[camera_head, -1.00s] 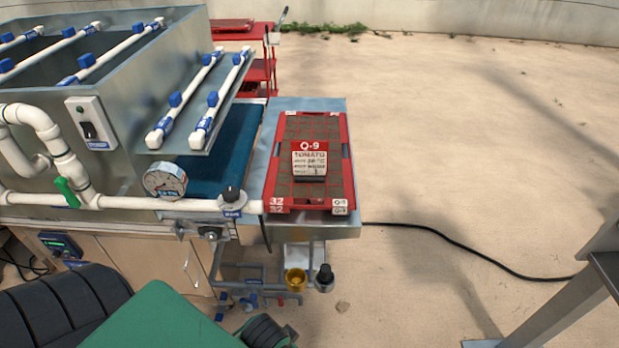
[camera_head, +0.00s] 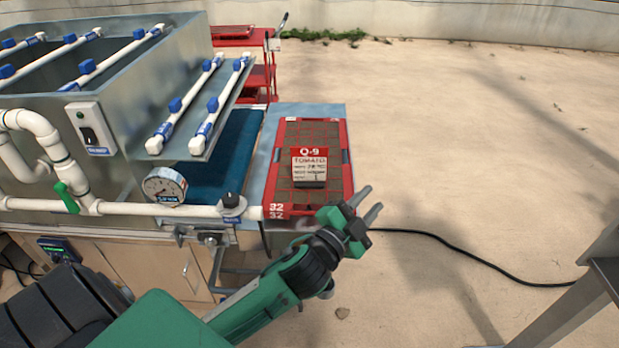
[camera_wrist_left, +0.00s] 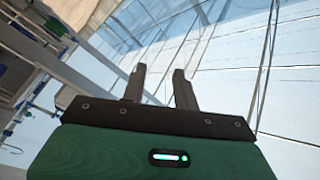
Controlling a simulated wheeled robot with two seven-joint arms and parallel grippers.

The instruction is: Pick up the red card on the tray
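The red-topped card (camera_head: 309,165), marked Q-9 TOMATO, stands upright on the red seed tray (camera_head: 348,184). The tray lies on the metal end of the seeder line and has soil-filled cells. My left gripper (camera_head: 372,202) is just in front of and right of the tray's near right corner. Its two fingers are spread apart with nothing between them, and they point up and to the right. The left wrist view shows the open fingers (camera_wrist_left: 158,90) against a glassy background, with no card in sight. My right gripper is in neither view.
The metal seeder with white pipes (camera_head: 130,208) and a pressure gauge (camera_head: 164,186) stands left of the tray. A red cart (camera_head: 262,72) is behind. A black cable (camera_head: 465,257) crosses the floor at right. The floor right of the tray is open.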

